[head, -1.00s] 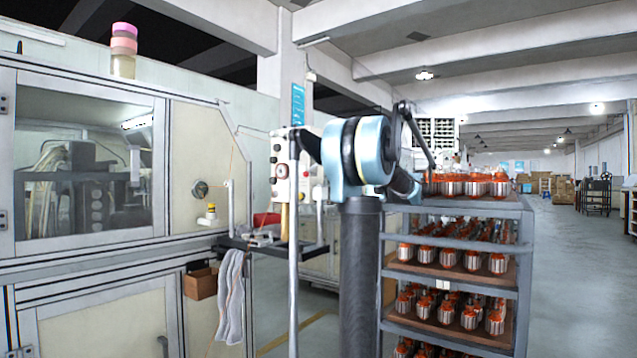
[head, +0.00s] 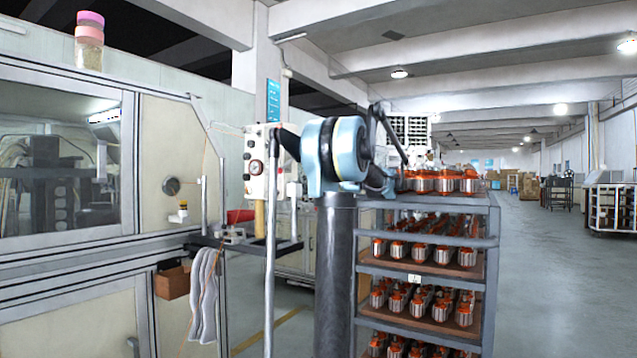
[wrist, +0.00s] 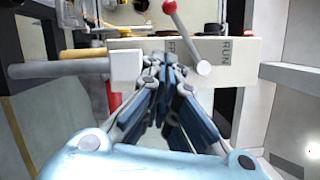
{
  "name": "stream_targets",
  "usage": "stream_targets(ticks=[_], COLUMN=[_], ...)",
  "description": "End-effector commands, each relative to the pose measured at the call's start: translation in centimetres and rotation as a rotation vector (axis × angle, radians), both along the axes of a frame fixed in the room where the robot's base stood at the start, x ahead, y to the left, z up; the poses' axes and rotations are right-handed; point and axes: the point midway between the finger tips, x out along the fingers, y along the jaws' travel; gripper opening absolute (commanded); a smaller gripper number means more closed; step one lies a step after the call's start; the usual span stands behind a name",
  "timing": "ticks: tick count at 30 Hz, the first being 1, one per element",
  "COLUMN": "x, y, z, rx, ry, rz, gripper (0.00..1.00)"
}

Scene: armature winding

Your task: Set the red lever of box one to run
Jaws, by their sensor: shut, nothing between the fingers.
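The pale box (wrist: 242,72) with the lever is in the wrist view, with a RUN label on its right part and a partly hidden label left of it. The lever has a red knob (wrist: 169,6) and a metal rod. The rod leans up and left from its round pivot (wrist: 203,68), away from RUN. My gripper (wrist: 162,62) is shut and empty, its tips close in front of the box, left of the pivot. I cannot tell whether they touch the box. In the head view my arm hides the gripper; a white control box (head: 256,178) with gauge stands left of the arm.
In the head view, a rack (head: 490,265) of orange-topped armatures stands right of my arm, and a machine cabinet (head: 160,140) on the left.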

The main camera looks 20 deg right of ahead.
Motion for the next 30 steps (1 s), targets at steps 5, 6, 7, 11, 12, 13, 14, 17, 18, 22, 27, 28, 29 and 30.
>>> stream_targets(ticks=[5, 6, 7, 11, 12, 13, 14, 17, 18, 22, 27, 28, 29, 30], x=[1.7, 2.0, 2.3, 3.4, 3.7, 3.4, 3.3, 3.0, 2.9, 2.7, 2.6, 2.6, 2.6, 2.6], y=[2.9, 3.5, 4.0, 5.9, 6.4, 6.9, 7.3, 8.5, 8.8, 9.6, 9.9, 9.9, 9.9, 9.9], z=[0.2, 0.3, 0.3, 0.5, 0.5, 0.7, 0.8, 1.1, 1.1, 1.3, 1.4, 1.4, 1.4, 1.4], rx=[0.0, 0.0, 0.0, 0.0, 0.0, 0.0, 0.001, 0.0, -0.001, 0.0, 0.0, 0.0, 0.0, 0.0], ry=[0.0, 0.0, 0.001, 0.001, 0.001, 0.001, 0.001, 0.001, 0.0, 0.0, 0.0, 0.0, 0.0, 0.0], rz=[0.003, 0.003, 0.003, 0.002, 0.003, 0.002, 0.001, 0.001, 0.001, 0.0, -0.001, -0.001, -0.001, -0.001], gripper=[0.0, 0.0, 0.0, 0.0, 0.0, 0.0, 0.0, 0.0, 0.0, 0.0, 0.0, 0.0, 0.0, 0.0])
